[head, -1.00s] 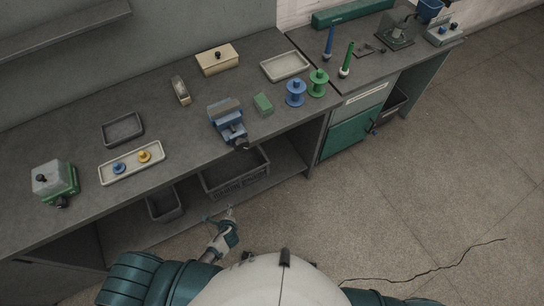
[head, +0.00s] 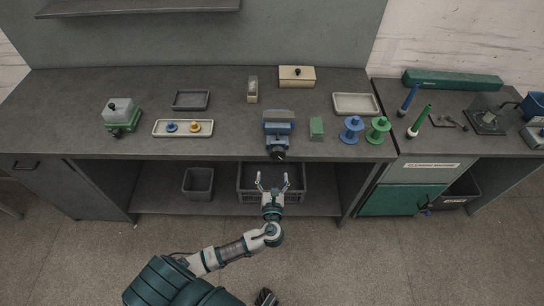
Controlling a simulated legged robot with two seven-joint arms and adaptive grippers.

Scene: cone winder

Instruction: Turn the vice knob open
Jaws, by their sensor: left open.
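A blue vice (head: 278,128) with grey jaws stands at the front edge of the bench, near its middle. Its dark knob (head: 277,154) points toward me at the bench edge. My left gripper (head: 272,181) is open and empty, its fingers pointing up toward the knob. In the picture it sits a little below the knob, apart from it, in front of the shelf space under the bench. A small dark piece at the bottom edge may be part of my right arm, but I cannot tell.
A green block (head: 316,128), a blue spool (head: 351,130) and a green spool (head: 378,130) stand right of the vice. A tray (head: 183,135) with two knobbed pieces lies to the left. A dark crate (head: 308,184) sits on the shelf behind my gripper. The floor is clear.

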